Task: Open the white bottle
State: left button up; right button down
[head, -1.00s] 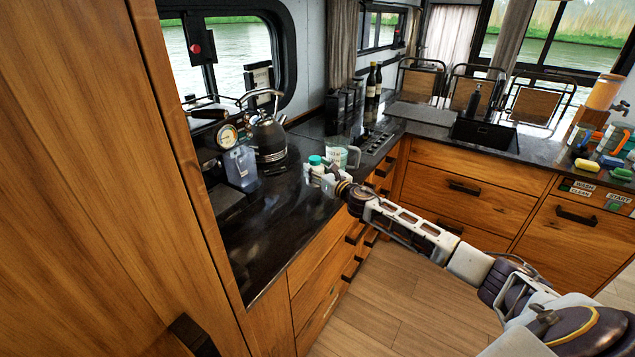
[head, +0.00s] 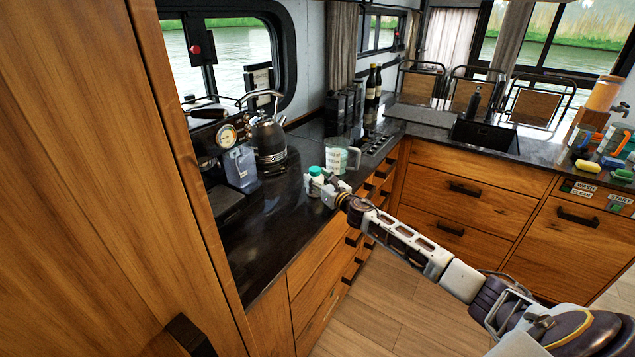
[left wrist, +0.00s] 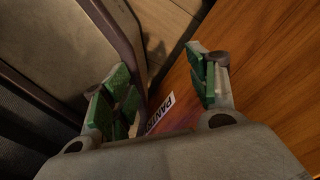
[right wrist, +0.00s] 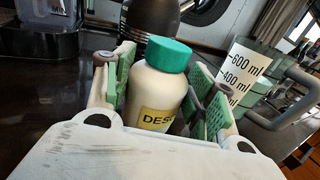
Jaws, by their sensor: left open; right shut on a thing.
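The white bottle (head: 314,188) with a teal cap (head: 316,171) stands at the front edge of the dark counter. In the right wrist view the bottle (right wrist: 154,92) is upright with a yellow label, and its cap (right wrist: 169,54) is on. My right gripper (head: 323,184) is shut on the bottle's body; its green pads lie on both sides, below the cap. My left gripper (left wrist: 158,66) shows only in the left wrist view, open and empty, beside a wooden panel with a partly hidden label.
A clear measuring jug (head: 341,157) stands just behind and right of the bottle. A dark kettle (head: 268,140) and a coffee machine with a water tank (head: 240,167) are to the left. The counter's front left (head: 255,245) is clear.

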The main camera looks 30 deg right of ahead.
pick_arm(q)
jog(key=shift+w+a, duration=0.1)
jog(key=shift+a, duration=0.3)
pick_arm(e)
jog(key=c, duration=1)
grip_release()
jog(key=shift+f, duration=0.15)
jog(key=o, duration=0.5)
pick_arm(q)
jog(key=shift+w+d+f, duration=0.1)
jog(key=shift+w+d, duration=0.55)
jog(key=shift+s, duration=0.15)
